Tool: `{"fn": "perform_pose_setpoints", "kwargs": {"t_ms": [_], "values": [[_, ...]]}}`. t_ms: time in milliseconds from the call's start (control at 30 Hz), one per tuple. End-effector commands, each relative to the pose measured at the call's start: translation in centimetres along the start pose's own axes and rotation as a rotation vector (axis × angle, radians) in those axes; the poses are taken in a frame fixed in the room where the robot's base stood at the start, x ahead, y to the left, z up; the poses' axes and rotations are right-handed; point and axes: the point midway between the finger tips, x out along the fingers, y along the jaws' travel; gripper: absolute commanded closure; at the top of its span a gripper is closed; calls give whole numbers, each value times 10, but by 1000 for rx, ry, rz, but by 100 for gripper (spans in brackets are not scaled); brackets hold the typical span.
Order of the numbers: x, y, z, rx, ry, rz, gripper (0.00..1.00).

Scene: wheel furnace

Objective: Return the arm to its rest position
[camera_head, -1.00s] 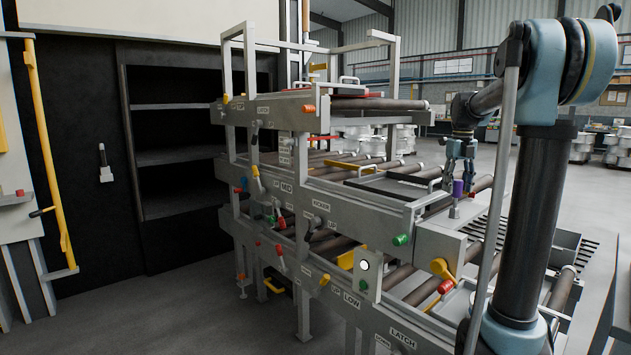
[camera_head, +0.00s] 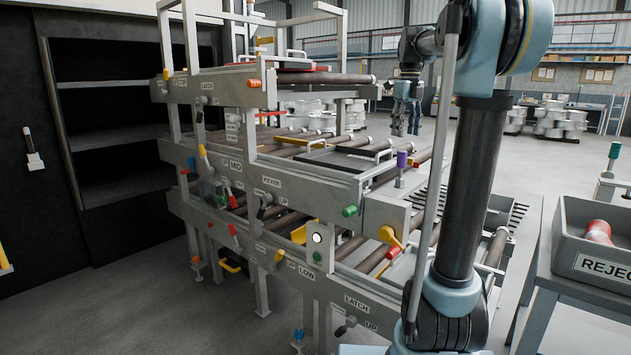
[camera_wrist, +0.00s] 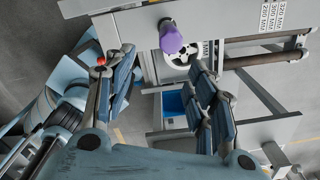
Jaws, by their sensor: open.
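My gripper (camera_head: 406,116) hangs fingers down in the head view, beyond and above the right end of the roller rack. Its fingers are open and empty. In the wrist view its two fingers (camera_wrist: 160,100) are spread apart with nothing between them. A purple-topped lever (camera_head: 401,163) stands on the rack just below the gripper, apart from it. The purple knob (camera_wrist: 172,38) also shows in the wrist view, past the fingertips. My arm stands at the right of the head view, with its elbow raised.
The roller rack (camera_head: 285,190) with several coloured handles fills the middle. A dark furnace cabinet (camera_head: 110,115) with shelves stands at left. A grey REJECT bin (camera_head: 602,262) holding a red-ended part (camera_head: 598,232) stands at right. Open floor lies behind the rack.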

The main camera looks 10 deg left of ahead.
Motion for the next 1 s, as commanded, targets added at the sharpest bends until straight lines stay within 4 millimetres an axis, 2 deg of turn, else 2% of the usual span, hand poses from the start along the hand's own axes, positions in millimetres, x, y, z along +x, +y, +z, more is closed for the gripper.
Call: {"fn": "perform_pose_setpoints", "kwargs": {"t_ms": [100, 467, 767, 1000], "values": [[16, 18, -27, -199, -12, -10, 49], [81, 71, -108, -857, -33, -55, 49], [151, 113, -172, -1405, -30, -107, 49], [217, 145, -221, -1842, -8, -154, 49]]}}
